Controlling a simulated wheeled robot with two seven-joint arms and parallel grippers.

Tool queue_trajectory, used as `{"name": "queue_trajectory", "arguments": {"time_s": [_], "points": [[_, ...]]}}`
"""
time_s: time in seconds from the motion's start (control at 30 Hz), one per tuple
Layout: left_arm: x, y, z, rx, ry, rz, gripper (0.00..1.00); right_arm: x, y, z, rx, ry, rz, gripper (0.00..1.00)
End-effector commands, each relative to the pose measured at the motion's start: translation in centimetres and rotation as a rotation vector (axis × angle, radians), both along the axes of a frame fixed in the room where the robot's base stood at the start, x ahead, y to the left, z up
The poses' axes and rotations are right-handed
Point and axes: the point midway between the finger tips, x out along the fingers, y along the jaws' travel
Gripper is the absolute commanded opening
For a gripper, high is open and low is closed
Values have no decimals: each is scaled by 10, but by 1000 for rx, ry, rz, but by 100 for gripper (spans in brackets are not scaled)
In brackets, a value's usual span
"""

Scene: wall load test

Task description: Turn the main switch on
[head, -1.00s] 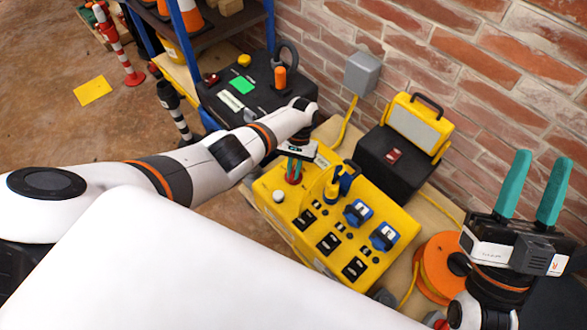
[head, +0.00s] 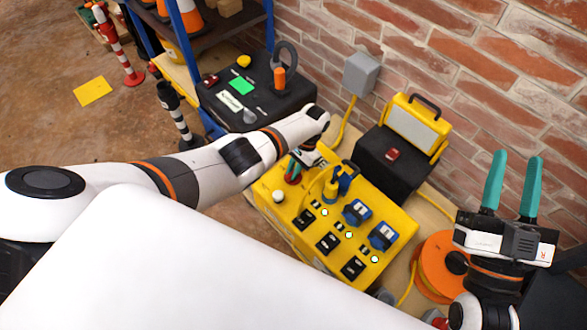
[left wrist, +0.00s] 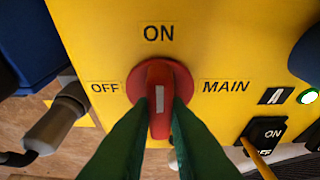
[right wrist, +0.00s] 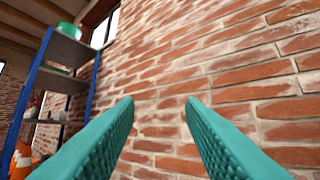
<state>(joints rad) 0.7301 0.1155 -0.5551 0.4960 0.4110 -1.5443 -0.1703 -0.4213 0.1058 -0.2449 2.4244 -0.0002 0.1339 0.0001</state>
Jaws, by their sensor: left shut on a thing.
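The yellow power box (head: 335,270) stands below the brick wall. In the left wrist view the red main switch (left wrist: 158,92) has an upright handle with a white mark, in line with the word ON above it; OFF is to its left and MAIN to its right. My left gripper (head: 294,170) is shut on the handle; its green fingers (left wrist: 160,128) sit on both sides of it. Small lamps (head: 349,235) on the box glow whitish-green; one also shows in the left wrist view (left wrist: 308,96). My right gripper (head: 512,190) is open and empty, facing the brick wall.
Blue sockets (head: 357,212) and black rocker switches (head: 328,243) are on the box top. A yellow work light (head: 417,125) on a black case stands behind it. An orange cable reel (head: 440,265) is at the right. A blue-framed shelf (head: 200,60) stands at the left.

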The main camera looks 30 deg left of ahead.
Motion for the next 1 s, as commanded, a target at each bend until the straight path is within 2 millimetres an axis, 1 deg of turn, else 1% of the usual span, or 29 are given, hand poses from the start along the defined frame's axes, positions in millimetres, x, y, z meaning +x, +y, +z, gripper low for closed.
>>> {"name": "queue_trajectory", "arguments": {"time_s": [0.33,0.37,0.4,0.47,0.73,0.83,1.0], "points": [[1,0,0,-1,-4,-6,0,0,0,0,-1,2,0,36],[1,0,0,-1,-4,-6,19,0,0,-1,-1,2,0,36],[1,0,0,-1,-4,-5,26,0,0,-1,-1,2,0,36],[1,0,0,-1,-4,-4,36,0,0,-1,-1,2,0,36],[1,0,0,-1,-2,-3,36,0,0,0,-1,2,0,36],[1,-1,3,-1,-2,-3,36,1,0,0,-3,11,0,36],[7,-3,17,-2,-4,-3,36,11,-1,-17,-43,146,-9,36]]}}
